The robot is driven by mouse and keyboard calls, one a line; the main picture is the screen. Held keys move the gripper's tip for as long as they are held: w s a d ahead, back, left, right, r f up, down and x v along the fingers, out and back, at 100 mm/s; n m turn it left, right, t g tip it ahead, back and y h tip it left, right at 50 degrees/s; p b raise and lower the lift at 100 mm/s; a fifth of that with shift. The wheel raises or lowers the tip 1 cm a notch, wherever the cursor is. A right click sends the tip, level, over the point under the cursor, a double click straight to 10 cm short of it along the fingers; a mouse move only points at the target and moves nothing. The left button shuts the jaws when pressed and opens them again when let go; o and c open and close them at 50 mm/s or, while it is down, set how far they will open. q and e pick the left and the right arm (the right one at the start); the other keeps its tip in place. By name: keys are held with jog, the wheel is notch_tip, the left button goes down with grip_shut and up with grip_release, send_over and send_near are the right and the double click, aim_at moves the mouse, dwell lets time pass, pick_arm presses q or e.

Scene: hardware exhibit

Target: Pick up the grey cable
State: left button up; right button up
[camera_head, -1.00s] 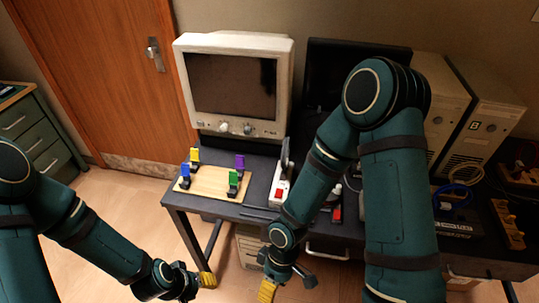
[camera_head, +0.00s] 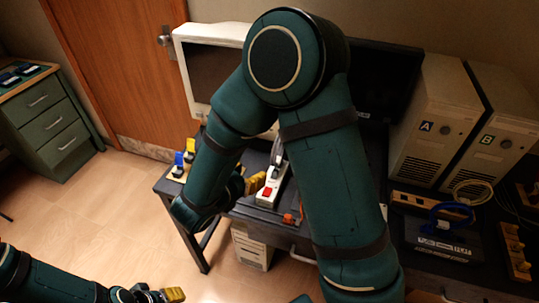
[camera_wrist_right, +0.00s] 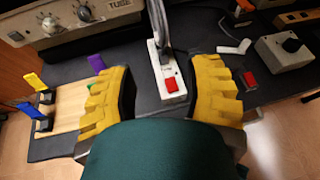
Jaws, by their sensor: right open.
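A grey upright piece, which may be the grey cable (camera_head: 277,151), stands at the far end of the white power strip (camera_head: 272,186). No finger visibly grips the grey piece. My left gripper (camera_head: 160,296) is low at the bottom edge, its jaws unclear.
A pale coiled cable (camera_head: 474,190) and a blue cable (camera_head: 448,210) lie at the right by a dark box (camera_head: 446,243). Computer towers (camera_head: 425,125) and a monitor (camera_head: 200,72) stand behind. A wooden board (camera_wrist_right: 68,108) with coloured clips is left of the gripper.

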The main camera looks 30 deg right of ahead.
aim_at(273, 158)
jog(key=shift+b+x, duration=0.6)
jog(key=shift+x, duration=6.25)
jog(key=shift+s, duration=0.1)
grip_shut()
